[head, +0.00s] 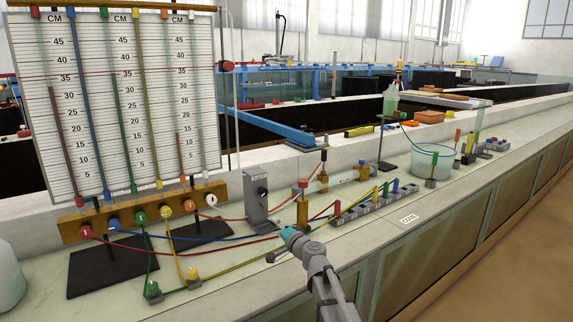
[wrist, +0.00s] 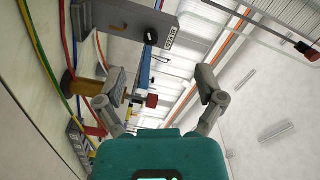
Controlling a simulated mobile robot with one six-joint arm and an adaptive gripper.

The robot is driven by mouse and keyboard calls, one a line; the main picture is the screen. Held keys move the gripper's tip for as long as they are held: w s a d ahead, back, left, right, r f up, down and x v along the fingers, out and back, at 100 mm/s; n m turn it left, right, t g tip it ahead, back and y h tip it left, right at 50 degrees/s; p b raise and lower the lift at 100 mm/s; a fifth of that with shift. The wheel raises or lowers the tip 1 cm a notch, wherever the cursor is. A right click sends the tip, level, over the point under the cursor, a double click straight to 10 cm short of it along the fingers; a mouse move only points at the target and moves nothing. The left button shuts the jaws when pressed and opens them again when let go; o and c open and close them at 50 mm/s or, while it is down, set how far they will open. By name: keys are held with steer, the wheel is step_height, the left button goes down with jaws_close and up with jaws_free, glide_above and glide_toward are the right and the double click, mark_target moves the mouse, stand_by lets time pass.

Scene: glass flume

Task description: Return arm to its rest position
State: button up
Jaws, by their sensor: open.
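My arm reaches in from the bottom of the head view, over the front edge of the bench. Coloured hoses and the grey bracket (wrist: 112,20) show beyond and beside the left finger. Whether the gripper touches the hoses cannot be told.
The manometer board (head: 115,105) with coloured tubes stands at left. Red, blue, yellow and green hoses cross the bench (head: 240,285) near my gripper. A row of grey connector blocks (head: 375,203) lies to the right. A water bucket (head: 432,162) stands further right. The floor (head: 500,270) at right is clear.

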steer(key=s+d+f+n+g+h, duration=0.25)
steer(key=s+f+n+g, duration=0.2)
steer(key=s+f, duration=0.3)
steer(key=s+d+f+n+g+h, duration=0.1)
steer(key=s+d+f+n+g, duration=0.35)
steer(key=s, duration=0.45)
steer(key=s+d+f+m+g+h, duration=0.1)
steer(key=s+d+f+g+h, duration=0.2)
steer(key=s+d, duration=0.35)
steer(key=s+d+f+m+g+h, duration=0.1)
steer(key=s+d+f+g+h, duration=0.2)
steer(key=s+d, duration=0.35)
step_height(320, 180, up, 16)
steer(key=p, duration=1.6)
steer(key=shift+s+f+h, duration=0.15)
steer(key=shift+s+h, duration=0.2)
steer(key=shift+s, duration=0.05)
